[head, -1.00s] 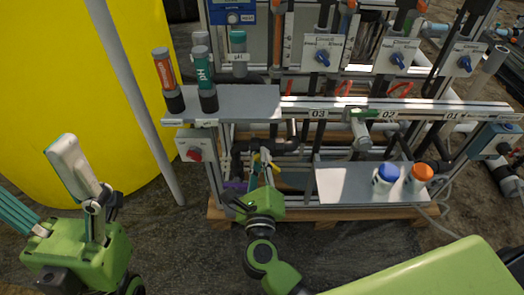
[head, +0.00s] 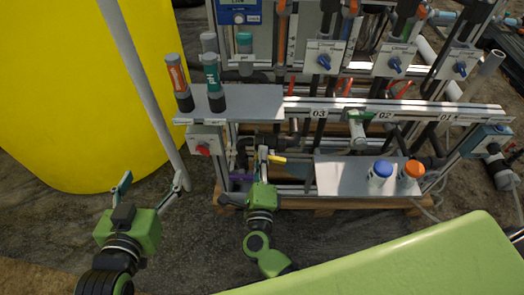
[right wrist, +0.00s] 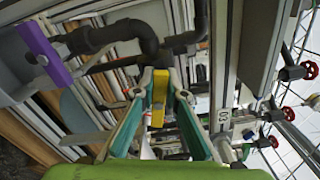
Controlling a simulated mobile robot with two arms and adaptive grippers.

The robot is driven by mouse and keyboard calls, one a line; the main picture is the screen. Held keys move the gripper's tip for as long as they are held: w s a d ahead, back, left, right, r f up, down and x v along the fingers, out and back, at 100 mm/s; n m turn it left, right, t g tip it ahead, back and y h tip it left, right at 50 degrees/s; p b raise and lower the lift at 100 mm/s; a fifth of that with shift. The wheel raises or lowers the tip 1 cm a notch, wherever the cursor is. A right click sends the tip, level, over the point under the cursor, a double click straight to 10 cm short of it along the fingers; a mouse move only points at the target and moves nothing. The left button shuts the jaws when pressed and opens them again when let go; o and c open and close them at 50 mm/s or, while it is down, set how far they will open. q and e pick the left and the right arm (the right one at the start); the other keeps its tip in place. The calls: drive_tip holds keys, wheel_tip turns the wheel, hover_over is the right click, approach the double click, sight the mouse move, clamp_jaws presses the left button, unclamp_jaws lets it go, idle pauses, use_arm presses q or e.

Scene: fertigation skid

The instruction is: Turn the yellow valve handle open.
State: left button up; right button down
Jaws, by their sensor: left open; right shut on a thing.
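The yellow valve handle (head: 277,160) is low on the skid's pipework, below the 03 label, and points to the right in the head view. My right gripper (head: 263,153) is at it. In the right wrist view the handle (right wrist: 158,98) sits between the two fingers of the right gripper (right wrist: 160,82), which is shut on it. The valve body is partly hidden behind the fingers. My left gripper (head: 151,184) is open and empty, in front of the yellow tank and left of the skid.
A purple handle (right wrist: 45,53) is close by on the left in the wrist view. A grey shelf (head: 255,103) with bottles is above; another shelf (head: 340,180) holds blue-capped and orange-capped bottles. A slanted grey pole (head: 142,90) stands near my left gripper.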

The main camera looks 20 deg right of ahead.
drive_tip(key=shift+a+f+n+p, duration=0.1)
drive_tip(key=shift+n+p, duration=0.55)
drive_tip(key=shift+n, duration=0.25)
drive_tip(key=shift+f+n+p, duration=0.2)
drive_tip(key=shift+n+p, duration=0.25)
drive_tip(key=shift+n, duration=0.25)
use_arm(q)
drive_tip(key=s+a+f+g+y, duration=0.2)
drive_tip(key=s+a+f+g, duration=0.2)
drive_tip(key=s+f+g, duration=0.3)
drive_tip(key=shift+s+a+f+g, duration=0.2)
drive_tip(key=shift+s+f+g, duration=0.1)
drive_tip(key=shift+s+f, duration=1.7)
use_arm(e)
drive_tip(key=shift+f, duration=0.1)
use_arm(q)
drive_tip(key=shift+s+r, duration=0.15)
drive_tip(key=shift+r, duration=0.05)
use_arm(e)
drive_tip(key=c, duration=2)
unclamp_jaws()
drive_tip(key=shift+c, duration=0.2)
drive_tip(key=v, duration=1.2)
